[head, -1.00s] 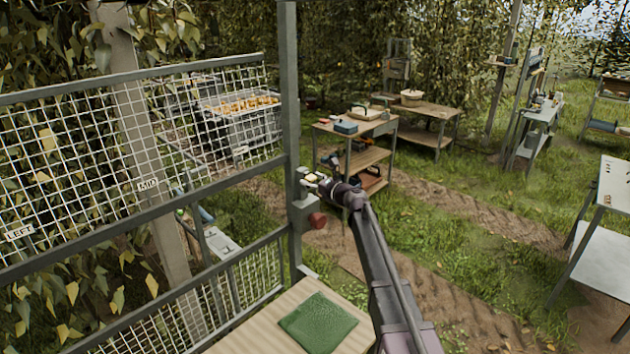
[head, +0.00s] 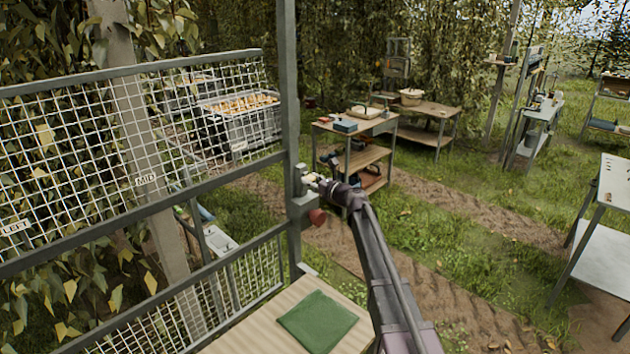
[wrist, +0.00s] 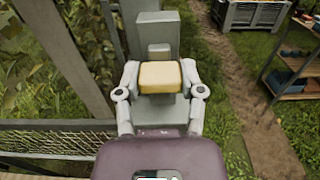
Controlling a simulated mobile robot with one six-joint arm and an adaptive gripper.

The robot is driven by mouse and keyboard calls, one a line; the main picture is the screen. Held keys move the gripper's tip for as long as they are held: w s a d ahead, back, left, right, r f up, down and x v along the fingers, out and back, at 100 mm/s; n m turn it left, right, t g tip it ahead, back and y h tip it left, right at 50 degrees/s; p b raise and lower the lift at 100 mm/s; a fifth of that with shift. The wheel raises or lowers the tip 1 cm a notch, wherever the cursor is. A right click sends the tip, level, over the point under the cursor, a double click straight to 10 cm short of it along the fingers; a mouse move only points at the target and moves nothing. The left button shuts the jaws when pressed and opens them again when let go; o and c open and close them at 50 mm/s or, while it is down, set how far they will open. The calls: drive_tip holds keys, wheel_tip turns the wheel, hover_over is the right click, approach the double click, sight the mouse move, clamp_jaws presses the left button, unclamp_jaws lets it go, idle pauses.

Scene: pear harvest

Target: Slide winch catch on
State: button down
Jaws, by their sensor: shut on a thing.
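The winch catch (wrist: 160,76) is a cream-yellow block in the wrist view, in front of a grey housing (wrist: 158,32) on the post. My gripper (wrist: 160,88) is shut on it, one finger at each side. In the head view my gripper (head: 316,182) is at the grey box on the upright post, and the catch is small and mostly hidden there. A red knob (head: 317,217) hangs below the box. I cannot tell how far along its track the catch sits.
A mesh fence panel (head: 140,66) with LEFT and MID labels stands at left. A green cloth (head: 318,321) lies on a wooden board below. A shelved cart (head: 352,128) stands beyond. A crate of pears (head: 240,120) is behind the mesh.

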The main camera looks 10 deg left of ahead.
wheel_tip(320, 180, down, 2)
drive_tip(key=shift+s+f+b, duration=0.1)
drive_tip(key=shift+b, duration=0.7)
drive_tip(key=c, duration=0.6)
unclamp_jaws()
drive_tip(key=o, duration=0.4)
drive_tip(key=shift+a+f, duration=0.1)
drive_tip(key=v, duration=1.2)
